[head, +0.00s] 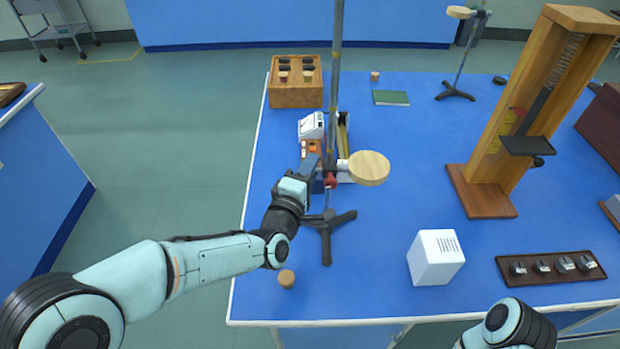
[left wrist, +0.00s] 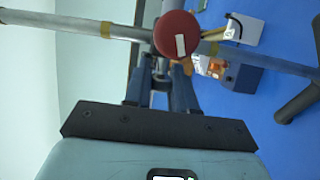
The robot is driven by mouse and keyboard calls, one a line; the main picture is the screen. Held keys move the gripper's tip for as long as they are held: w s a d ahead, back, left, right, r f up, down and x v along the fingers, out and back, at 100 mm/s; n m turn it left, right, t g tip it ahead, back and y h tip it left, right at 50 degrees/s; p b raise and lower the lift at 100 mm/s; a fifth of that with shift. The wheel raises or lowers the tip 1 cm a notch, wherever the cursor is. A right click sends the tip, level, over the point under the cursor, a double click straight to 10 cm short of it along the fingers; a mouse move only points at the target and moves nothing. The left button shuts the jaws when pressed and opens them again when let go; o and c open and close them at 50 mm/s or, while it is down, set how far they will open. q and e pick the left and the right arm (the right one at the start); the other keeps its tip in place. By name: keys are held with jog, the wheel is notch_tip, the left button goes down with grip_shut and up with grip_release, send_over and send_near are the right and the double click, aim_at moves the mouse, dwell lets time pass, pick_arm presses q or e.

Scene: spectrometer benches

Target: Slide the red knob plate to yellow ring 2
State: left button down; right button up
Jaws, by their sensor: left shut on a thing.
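A metal stand has an upright rod (head: 335,70) on a dark tripod base (head: 327,222). A round wooden plate (head: 369,168) sticks out to the right from the rod, with a red knob (head: 331,181) at its clamp. My left gripper (head: 320,177) is shut on the red knob. In the left wrist view the knob (left wrist: 177,34) sits at the fingertips, in front of the rod. Yellow rings show on the rod there, one (left wrist: 106,29) on the side away from the tripod and one (left wrist: 210,48) closer to it. The ring numbers cannot be read. My right gripper is out of view.
Behind the stand are a small white device (head: 311,126) and a wooden box (head: 296,95). A white block (head: 436,258), a weight tray (head: 552,267) and a tall wooden apparatus (head: 487,188) stand to the right. A cork (head: 286,279) lies near the front edge.

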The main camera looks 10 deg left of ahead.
pick_arm(q)
notch_tip(320, 180, up, 6)
jog(key=shift+f+p, duration=0.15)
jog(key=shift+p, duration=0.5)
jog(key=shift+f, duration=0.1)
jog(key=c, duration=1)
grip_release()
jog(key=shift+s, duration=0.1)
jog(key=s+a+b, duration=0.2)
jog(key=s, duration=1.1)
jog(key=shift+a, duration=0.3)
